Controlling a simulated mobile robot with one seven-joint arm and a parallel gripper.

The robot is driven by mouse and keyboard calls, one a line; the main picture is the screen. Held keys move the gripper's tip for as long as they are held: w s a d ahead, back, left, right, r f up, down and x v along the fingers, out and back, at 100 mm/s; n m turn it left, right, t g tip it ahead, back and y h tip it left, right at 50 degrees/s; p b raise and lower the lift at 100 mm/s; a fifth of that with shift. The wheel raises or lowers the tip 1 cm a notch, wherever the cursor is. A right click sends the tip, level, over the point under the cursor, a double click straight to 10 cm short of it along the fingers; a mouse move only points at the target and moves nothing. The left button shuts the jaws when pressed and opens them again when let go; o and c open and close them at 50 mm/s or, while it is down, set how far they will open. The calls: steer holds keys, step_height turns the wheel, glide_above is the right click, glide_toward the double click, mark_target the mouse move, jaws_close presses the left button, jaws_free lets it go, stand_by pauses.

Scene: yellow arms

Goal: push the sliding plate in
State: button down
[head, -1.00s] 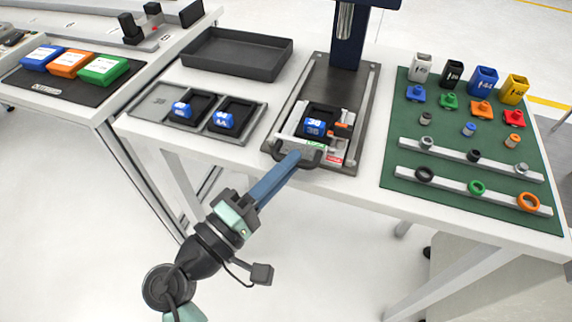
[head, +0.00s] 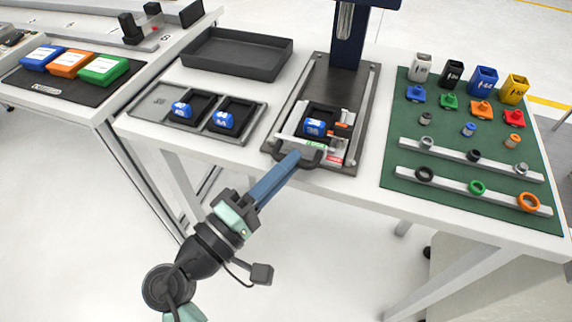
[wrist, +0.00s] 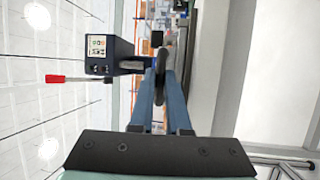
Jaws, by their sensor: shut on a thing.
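The sliding plate (head: 286,140) is at the front of the press base (head: 350,115), with a dark handle (head: 308,158) at its front edge. A blue block (head: 316,127) sits in a dark nest on the plate. My gripper (head: 295,157) reaches up from the lower left and is shut on the dark handle, at its left part. In the wrist view the two blue fingers (wrist: 164,100) close around the dark handle (wrist: 160,82). The press head with a red-tipped lever (wrist: 55,78) shows beyond it. The fingertips' exact contact is small in the head view.
A tray with blue blocks (head: 268,106) lies left of the press, with an empty dark bin (head: 287,68) behind it. A green mat (head: 390,172) with several cups, pegs and rings lies to the right. The floor in front is clear.

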mark_target(297, 147)
steer(key=w, duration=0.2)
steer(key=w+d+b, duration=0.1)
steer(key=w, duration=0.1)
steer(key=shift+w+d, duration=0.1)
steer(key=shift+d, duration=0.05)
steer(key=c, duration=0.9)
jaws_free()
